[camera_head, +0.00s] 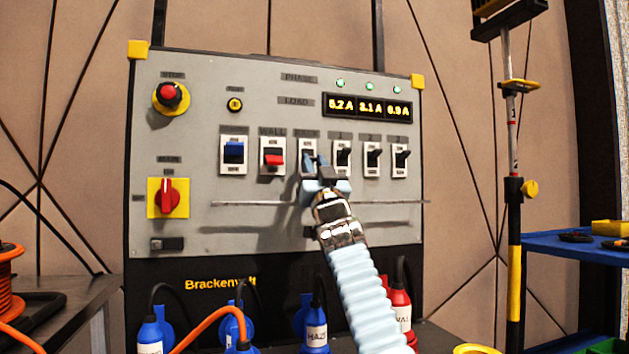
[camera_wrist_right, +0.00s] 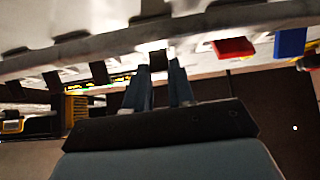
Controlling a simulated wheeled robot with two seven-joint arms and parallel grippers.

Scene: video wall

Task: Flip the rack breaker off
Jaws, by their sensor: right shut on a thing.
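The grey power panel (camera_head: 200,100) stands ahead with a row of breakers across its middle. The rack breaker (camera_head: 308,144), just right of the red wall breaker (camera_head: 273,158), is partly hidden behind my right gripper (camera_head: 316,166). Its label is hard to read. In the right wrist view, the two blue fingers of my right gripper (camera_wrist_right: 160,75) are around its dark toggle (camera_wrist_right: 158,60), shut on it. The toggle's exact position is hidden. My left gripper is not in view.
A blue breaker (camera_head: 233,152) sits at the row's left end, and black breakers (camera_head: 372,157) sit close on the right. A thin rail (camera_head: 255,203) runs below the row. Blue and red plugs (camera_head: 398,300) and an orange cable (camera_head: 205,322) are lower down.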

